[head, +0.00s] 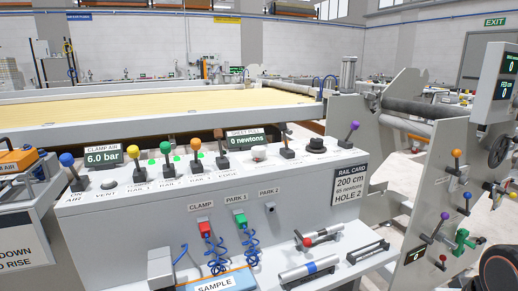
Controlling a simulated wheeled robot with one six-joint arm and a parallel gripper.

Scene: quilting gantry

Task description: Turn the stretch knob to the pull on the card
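A black round knob (316,146) sits on top of the grey console, right of the levers; I take it for the stretch knob, though I cannot read a label on it. A dark display (245,139) left of it reads 0 newtons. The rail card (349,184) on the console's right front reads 200 cm, a small line that looks like 65 newtons, and HOLE 2. My gripper is not in view, and nothing is seen touching the knob.
Levers with coloured balls, such as the orange one (196,146) and the purple one (354,128), stand up around the knob. A clamp air display (103,157) reads 6.0 bar. Red (205,229) and green (240,220) plugs with coiled blue hoses hang on the console front.

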